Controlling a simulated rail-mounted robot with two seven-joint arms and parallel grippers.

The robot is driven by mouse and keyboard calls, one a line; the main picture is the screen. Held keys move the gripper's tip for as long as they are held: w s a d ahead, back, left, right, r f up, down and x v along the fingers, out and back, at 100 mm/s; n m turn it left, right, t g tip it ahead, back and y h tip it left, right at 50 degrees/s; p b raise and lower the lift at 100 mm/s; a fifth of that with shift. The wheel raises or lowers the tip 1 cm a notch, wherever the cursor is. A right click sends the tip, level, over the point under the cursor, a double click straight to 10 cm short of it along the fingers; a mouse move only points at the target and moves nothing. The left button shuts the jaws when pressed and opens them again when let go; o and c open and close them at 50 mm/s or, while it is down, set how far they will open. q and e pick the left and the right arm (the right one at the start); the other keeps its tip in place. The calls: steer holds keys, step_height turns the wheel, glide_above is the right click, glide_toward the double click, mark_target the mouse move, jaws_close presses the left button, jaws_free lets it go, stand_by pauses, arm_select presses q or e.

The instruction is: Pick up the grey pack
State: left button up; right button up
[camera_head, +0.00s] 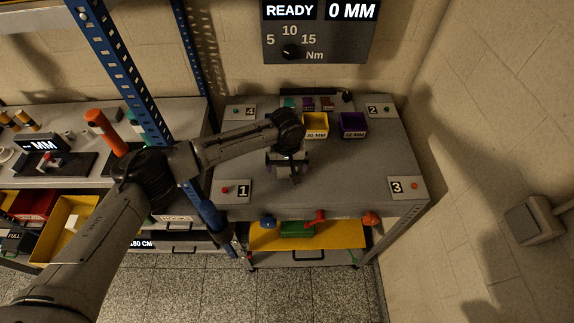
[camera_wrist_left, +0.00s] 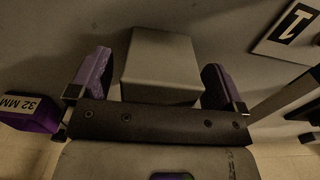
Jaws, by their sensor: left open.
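The grey pack (camera_wrist_left: 160,65) is a plain grey block in the left wrist view. It stands on the grey bench top between the two purple-padded fingers of my left gripper (camera_wrist_left: 158,78). The fingers are open, one on each side of the pack, with a visible gap at both sides. In the head view my left gripper (camera_head: 287,168) points down over the bench (camera_head: 340,180), near its middle left. There the gripper and wrist largely hide the pack. My right gripper is not in view.
A yellow bin (camera_head: 316,132) and a purple bin (camera_head: 353,131) stand behind my gripper. Number plates lie at the bench corners, plate 1 (camera_head: 236,190) nearest. A blue shelf post (camera_head: 120,70) rises at left. The bench's right side is clear.

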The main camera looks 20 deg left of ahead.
arm_select(q)
steer(key=shift+f, duration=0.1)
steer(key=c, duration=1)
steer(key=shift+r, duration=0.2)
